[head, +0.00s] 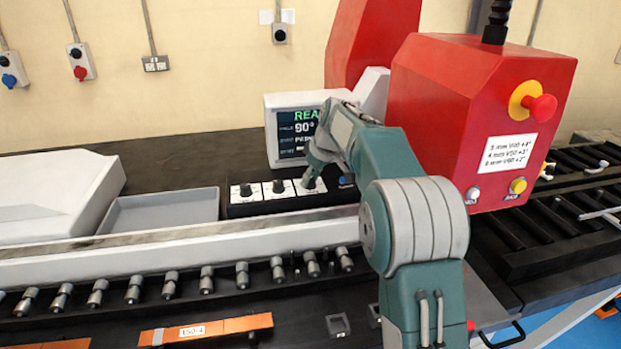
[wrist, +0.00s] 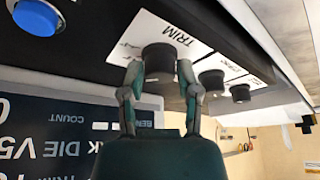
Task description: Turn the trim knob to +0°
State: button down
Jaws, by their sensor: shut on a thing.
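The trim knob (wrist: 158,59) is a black round knob on a white plate marked TRIM, seen in the wrist view. My gripper (wrist: 160,75) has one finger on each side of this knob and is shut on it. In the head view my gripper (head: 312,176) reaches down to the rightmost of three knobs on the black control panel (head: 290,204) and largely hides it. The display (head: 291,135) behind shows 90° on its angle line; its trim line is partly covered by my arm. The knob's pointer and scale setting cannot be read.
Two other knobs (head: 246,190) (head: 278,187) stand close to the left. A blue button (wrist: 38,17) is beside the trim plate. The red machine housing (head: 470,110) with a red stop button (head: 540,107) and a white note (head: 507,151) rises at right. A grey tray (head: 160,211) lies left.

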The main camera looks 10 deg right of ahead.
jog(key=n, duration=0.2)
jog(key=n+g+y, duration=0.1)
jog(key=n, duration=0.1)
jog(key=n+g, duration=0.1)
jog(key=n, duration=0.1)
jog(key=shift+w+d+f+n, duration=0.1)
jog(key=shift+f+n, duration=0.2)
jog(key=n+g, duration=0.1)
jog(key=n, duration=0.2)
jog(key=n+g, duration=0.1)
jog(key=n, duration=0.2)
jog(key=shift+g, duration=0.3)
jog(key=shift+n, duration=0.3)
jog(key=shift+c, duration=1.5)
grip_release()
jog(key=shift+w, duration=0.1)
jog(key=shift+r, duration=0.1)
jog(key=shift+y, duration=0.3)
jog(key=shift+r, duration=0.15)
